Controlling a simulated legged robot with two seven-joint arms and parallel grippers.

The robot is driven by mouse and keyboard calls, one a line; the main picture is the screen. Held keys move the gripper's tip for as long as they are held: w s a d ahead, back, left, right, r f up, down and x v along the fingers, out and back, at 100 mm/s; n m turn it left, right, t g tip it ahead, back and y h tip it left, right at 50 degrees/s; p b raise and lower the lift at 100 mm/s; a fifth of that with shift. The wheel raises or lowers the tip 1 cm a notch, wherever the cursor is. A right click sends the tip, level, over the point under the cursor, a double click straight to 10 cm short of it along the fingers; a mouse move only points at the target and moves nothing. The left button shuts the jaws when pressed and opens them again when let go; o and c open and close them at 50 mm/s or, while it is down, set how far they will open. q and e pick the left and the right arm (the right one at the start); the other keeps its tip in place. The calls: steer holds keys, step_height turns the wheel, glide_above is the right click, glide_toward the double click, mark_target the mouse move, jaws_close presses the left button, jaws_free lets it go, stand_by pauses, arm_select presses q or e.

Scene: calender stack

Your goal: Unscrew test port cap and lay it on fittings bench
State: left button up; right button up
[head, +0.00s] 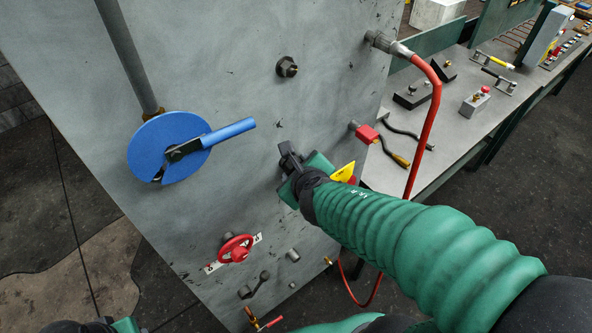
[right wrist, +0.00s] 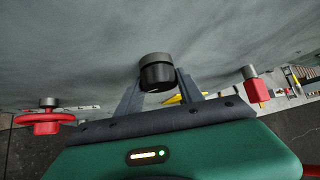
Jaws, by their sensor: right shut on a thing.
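The test port cap (right wrist: 157,76) is a short black cylinder against a grey metal collar on the panel (head: 225,60), seen in the right wrist view. My right gripper (right wrist: 158,88) has one finger on each side of the cap and is shut on it. In the head view my right gripper (head: 288,160) is against the middle of the panel and hides the cap. The fittings bench (head: 440,118) is a grey tabletop to the right, behind the panel's edge. At the bottom left edge, part of my left gripper (head: 122,325) shows, cut off by the frame.
A blue disc with a lever (head: 150,148) and a red handwheel (head: 236,248) stick out of the panel. Pliers (head: 395,150), dark blocks (head: 412,95) and a red-topped fitting (head: 475,103) lie on the bench, with bare patches between.

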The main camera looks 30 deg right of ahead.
steer(key=shift+f+h+b, duration=0.1)
steer(key=shift+h+b, duration=0.3)
steer(key=shift+b, duration=0.05)
steer(key=shift+n+h+b, duration=0.35)
steer(key=shift+n+h, duration=0.05)
steer(key=shift+t, duration=0.3)
steer(key=shift+n+h+b, duration=0.3)
steer(key=shift+h+b, duration=0.1)
steer(key=shift+b, duration=0.15)
steer(key=shift+n+h+b, duration=0.3)
steer(key=shift+h+b, duration=0.2)
steer(key=shift+r, duration=0.2)
